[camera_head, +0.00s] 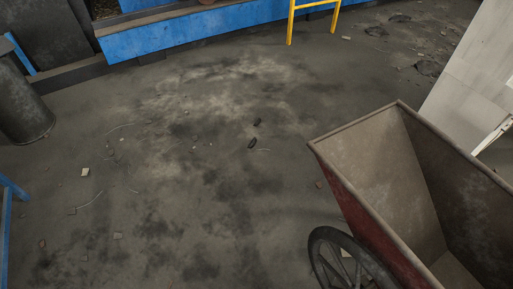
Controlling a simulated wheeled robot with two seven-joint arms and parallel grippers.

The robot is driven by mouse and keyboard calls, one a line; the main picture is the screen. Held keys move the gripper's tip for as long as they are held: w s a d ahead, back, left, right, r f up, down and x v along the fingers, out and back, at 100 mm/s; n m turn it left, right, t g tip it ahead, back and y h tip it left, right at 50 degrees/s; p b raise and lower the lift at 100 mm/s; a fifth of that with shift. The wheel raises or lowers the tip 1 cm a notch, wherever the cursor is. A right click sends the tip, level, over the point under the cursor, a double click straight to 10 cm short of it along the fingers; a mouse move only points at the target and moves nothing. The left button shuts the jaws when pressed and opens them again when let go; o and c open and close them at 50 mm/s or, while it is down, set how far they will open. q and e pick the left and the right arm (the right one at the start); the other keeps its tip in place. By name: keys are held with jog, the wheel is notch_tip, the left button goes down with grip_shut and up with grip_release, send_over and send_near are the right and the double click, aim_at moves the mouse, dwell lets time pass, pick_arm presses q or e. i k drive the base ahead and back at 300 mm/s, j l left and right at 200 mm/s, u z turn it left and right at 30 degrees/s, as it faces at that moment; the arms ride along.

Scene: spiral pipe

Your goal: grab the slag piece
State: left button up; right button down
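Two small dark lumps lie on the grey floor near the middle of the head view. The nearer dark lump (252,143) and the farther dark lump (257,122) are apart from each other. They look like slag, but I cannot tell which one is the slag piece. Neither of my grippers shows in this view.
A red cart (364,218) with an open, seemingly empty bin and a spoked wheel (345,262) stands at the lower right. A dark barrel (22,105) is at left. A blue barrier (185,32) and yellow frame (291,22) stand behind. The middle floor holds scattered small debris.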

aim_at(252, 143)
jog(key=i+j, duration=0.2)
jog(key=i, duration=0.15)
jog(key=i+j+u, duration=0.2)
jog(key=i+j, duration=0.15)
jog(key=i+j+u, duration=0.25)
jog(key=i, duration=0.25)
jog(key=i+j+z, duration=0.1)
jog(key=i+z, duration=0.15)
jog(key=i, duration=0.25)
jog(key=i+j+z, duration=0.25)
jog(key=i, duration=0.2)
